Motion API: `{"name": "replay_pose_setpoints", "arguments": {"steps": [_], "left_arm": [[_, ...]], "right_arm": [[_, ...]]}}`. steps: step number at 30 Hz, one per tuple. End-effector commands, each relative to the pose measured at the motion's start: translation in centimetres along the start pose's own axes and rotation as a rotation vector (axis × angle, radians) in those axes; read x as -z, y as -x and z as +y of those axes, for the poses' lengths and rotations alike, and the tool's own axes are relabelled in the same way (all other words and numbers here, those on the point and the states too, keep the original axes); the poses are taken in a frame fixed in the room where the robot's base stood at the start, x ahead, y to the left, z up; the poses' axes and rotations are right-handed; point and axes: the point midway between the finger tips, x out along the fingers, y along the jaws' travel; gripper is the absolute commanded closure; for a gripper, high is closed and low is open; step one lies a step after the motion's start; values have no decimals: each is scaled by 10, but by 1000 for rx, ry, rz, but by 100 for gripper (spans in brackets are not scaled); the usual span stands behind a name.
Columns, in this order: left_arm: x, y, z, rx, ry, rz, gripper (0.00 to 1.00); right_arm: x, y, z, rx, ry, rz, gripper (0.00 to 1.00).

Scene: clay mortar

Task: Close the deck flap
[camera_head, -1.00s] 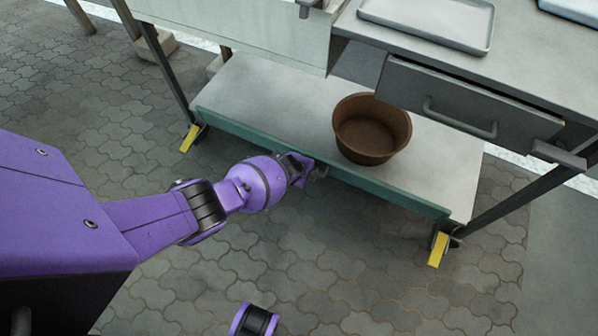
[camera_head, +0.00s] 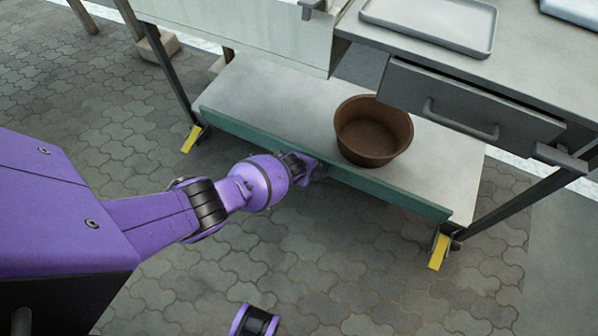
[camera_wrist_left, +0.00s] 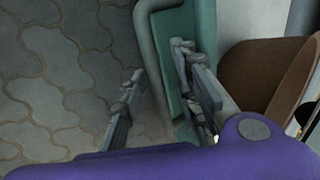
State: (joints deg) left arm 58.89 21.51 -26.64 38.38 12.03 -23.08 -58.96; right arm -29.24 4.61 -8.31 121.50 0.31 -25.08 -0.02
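The deck flap appears as a long teal panel (camera_head: 400,196) along the front edge of the lower shelf; its exact angle is hard to tell. In the left wrist view the teal panel (camera_wrist_left: 204,35) carries a bent grey bar handle (camera_wrist_left: 151,55). My left gripper (camera_head: 308,170) is at the middle of the flap's front. In the left wrist view its two fingers (camera_wrist_left: 160,98) are apart, one on each side of the handle. I see no clear grip on the bar. My right gripper is not in view.
A brown clay pot (camera_head: 372,130) stands on the lower shelf (camera_head: 260,95), close behind the flap. Above, a grey drawer (camera_head: 470,105) with a bar handle and a worktop with a tray (camera_head: 430,22) overhang the shelf. Paved floor (camera_head: 370,270) in front is clear.

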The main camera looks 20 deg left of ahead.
Motion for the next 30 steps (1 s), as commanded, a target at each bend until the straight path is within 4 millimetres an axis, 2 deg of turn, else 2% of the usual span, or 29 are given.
{"name": "replay_pose_setpoints", "arguments": {"steps": [8, 14, 23, 30], "left_arm": [[-1, 1, -1, 1, -1, -1, 71], [-1, 13, 0, 2, -2, 1, 71], [-1, 51, 1, 2, -2, 0, 71], [-1, 89, 0, 1, -1, 1, 71]], "right_arm": [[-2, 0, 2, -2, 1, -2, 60], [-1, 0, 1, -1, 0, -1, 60], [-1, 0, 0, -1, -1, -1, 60], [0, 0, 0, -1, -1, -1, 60]]}}
